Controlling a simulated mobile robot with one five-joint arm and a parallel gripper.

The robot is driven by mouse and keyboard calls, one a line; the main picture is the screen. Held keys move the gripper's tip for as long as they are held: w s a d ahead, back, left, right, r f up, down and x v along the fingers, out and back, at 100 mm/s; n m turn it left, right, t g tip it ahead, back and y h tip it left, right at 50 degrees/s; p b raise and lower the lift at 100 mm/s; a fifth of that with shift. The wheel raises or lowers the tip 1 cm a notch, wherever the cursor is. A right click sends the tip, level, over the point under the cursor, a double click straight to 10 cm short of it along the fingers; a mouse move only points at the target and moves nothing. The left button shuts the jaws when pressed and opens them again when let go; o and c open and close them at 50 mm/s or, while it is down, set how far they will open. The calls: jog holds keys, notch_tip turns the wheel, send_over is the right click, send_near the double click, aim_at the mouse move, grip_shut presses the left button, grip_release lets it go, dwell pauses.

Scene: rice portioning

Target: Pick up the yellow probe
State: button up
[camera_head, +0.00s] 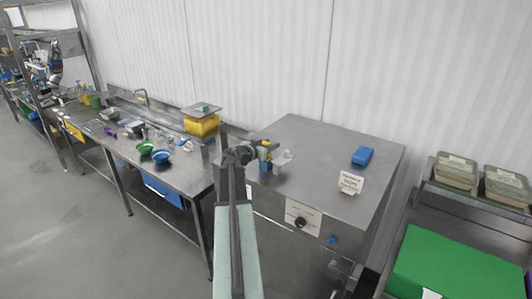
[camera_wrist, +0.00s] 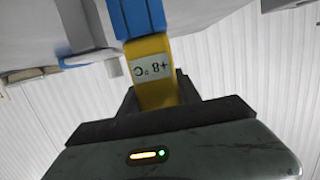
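The yellow probe (camera_wrist: 151,62) has a white label reading "+8 °C" and shows close up in the wrist view. It lies between the two dark fingers of my gripper (camera_wrist: 155,92), which appear to touch it on both sides. A blue piece (camera_wrist: 138,16) adjoins the probe's far end; I cannot tell whether it is a holder or part of the probe. In the head view my gripper (camera_head: 252,153) is at the left edge of the steel cabinet top, where the small yellow and blue item (camera_head: 264,158) stands partly hidden by my arm.
The steel cabinet (camera_head: 318,150) also carries a blue block (camera_head: 362,156) and a white sign (camera_head: 350,183). To its left, a long bench (camera_head: 185,175) holds green and blue bowls and a yellow box (camera_head: 201,126). A green box (camera_head: 455,265) and lidded trays (camera_head: 456,170) are at right.

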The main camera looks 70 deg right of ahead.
grip_shut()
jog(key=shift+r, duration=0.1)
